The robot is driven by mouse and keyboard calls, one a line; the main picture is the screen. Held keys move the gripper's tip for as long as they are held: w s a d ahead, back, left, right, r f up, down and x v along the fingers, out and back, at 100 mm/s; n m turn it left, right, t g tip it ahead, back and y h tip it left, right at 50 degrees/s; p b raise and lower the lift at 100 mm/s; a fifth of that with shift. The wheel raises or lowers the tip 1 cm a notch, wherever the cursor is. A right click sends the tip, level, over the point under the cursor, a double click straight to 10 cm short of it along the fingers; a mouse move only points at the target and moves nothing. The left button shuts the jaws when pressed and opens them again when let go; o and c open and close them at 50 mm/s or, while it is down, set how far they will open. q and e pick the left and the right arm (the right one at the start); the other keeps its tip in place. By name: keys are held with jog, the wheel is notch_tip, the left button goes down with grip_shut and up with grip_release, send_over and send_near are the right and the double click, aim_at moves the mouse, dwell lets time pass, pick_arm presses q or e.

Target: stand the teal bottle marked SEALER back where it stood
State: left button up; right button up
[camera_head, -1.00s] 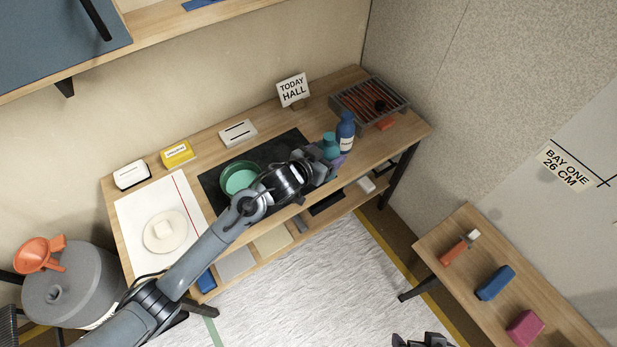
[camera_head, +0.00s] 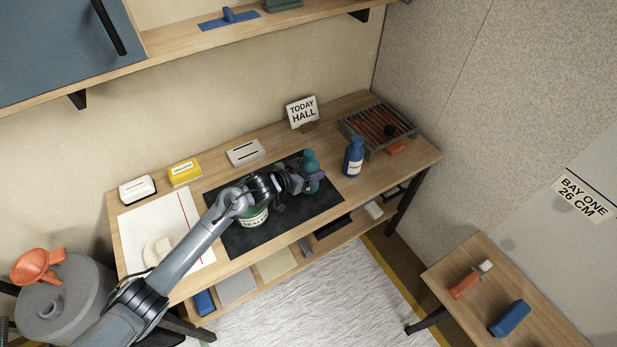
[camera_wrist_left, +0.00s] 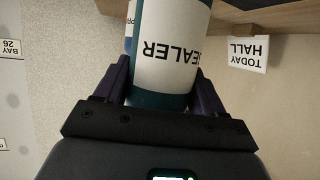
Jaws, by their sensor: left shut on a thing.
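The teal bottle (camera_head: 309,161) is in my left gripper (camera_head: 311,181), over the right back part of the black mat (camera_head: 310,214). It looks close to upright in the head view; whether its base touches the mat I cannot tell. In the left wrist view the bottle (camera_wrist_left: 170,45) fills the space between the fingers of my left gripper (camera_wrist_left: 162,85). Its white label shows "EALER" upside down; the first letter is turned out of sight. The blue bottle (camera_head: 353,157) stands on the bench to its right, apart from it. My right gripper is out of view.
A green tub (camera_head: 255,217) sits on the mat, partly behind my left arm. A slatted grey tray (camera_head: 376,130) and the TODAY HALL sign (camera_head: 302,112) stand at the bench's back right. White and yellow (camera_head: 185,172) boxes line the back.

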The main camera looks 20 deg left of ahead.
pick_arm(q)
jog(key=shift+f, duration=2.05)
jog(key=shift+f+b, duration=0.15)
jog(key=shift+b, duration=0.15)
jog(key=o, duration=1.3)
